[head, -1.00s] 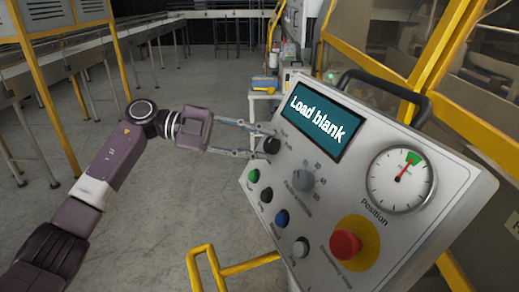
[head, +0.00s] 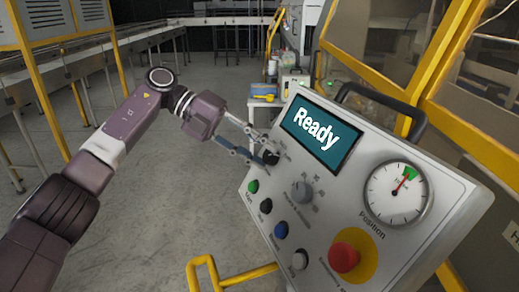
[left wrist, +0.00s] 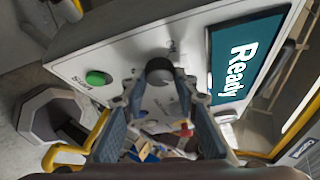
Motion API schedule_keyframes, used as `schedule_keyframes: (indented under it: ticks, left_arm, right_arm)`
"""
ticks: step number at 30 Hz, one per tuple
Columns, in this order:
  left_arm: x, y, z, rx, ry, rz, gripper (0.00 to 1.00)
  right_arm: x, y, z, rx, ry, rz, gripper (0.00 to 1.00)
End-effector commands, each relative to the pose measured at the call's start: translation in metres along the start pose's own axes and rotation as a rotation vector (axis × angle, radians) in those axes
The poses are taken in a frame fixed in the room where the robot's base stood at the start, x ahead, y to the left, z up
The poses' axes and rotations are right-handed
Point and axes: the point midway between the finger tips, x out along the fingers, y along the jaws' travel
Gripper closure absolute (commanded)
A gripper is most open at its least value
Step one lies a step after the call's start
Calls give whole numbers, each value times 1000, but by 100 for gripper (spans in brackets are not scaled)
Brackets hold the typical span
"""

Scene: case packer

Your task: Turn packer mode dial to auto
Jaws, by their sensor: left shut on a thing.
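The mode dial (head: 271,157) is a small black knob at the upper left of the grey control panel (head: 340,215). My left gripper (head: 265,152) is at the dial, with its fingers shut on the knob. In the left wrist view the dial (left wrist: 159,70) sits between the tips of the two fingers. The screen (head: 321,134) reads "Ready"; it also shows in the left wrist view (left wrist: 243,58). The dial's labels are too small to read. My right gripper is not in view.
A green button (head: 253,187), a black one, a blue one and a grey knob line the panel's left edge. A grey rotary knob (head: 302,191), a red emergency stop (head: 343,257) and a position gauge (head: 398,193) are further right. A yellow rail (head: 235,275) stands below.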

Motion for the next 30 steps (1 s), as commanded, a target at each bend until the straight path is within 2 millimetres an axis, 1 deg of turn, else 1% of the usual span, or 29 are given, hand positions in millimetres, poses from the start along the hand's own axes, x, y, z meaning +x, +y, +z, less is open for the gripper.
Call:
schedule_keyframes:
  ticks: [7, 18, 19, 21, 23, 30]
  left_arm:
    - [0, 0, 0, 31, 2, 19, 97]
    - [1, 1, 0, 33, 3, 21, 97]
    - [1, 1, 0, 33, 3, 21, 69]
    - [1, 0, 0, 33, 3, 20, 61]
    - [1, 0, 0, 33, 3, 20, 55]
    - [0, 0, 0, 32, 2, 19, 55]
  right_arm:
    - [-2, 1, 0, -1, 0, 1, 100]
    - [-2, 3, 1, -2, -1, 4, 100]
    - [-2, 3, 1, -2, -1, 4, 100]
    - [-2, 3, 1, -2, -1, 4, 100]
    - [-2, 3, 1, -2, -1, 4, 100]
    - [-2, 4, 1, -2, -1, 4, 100]
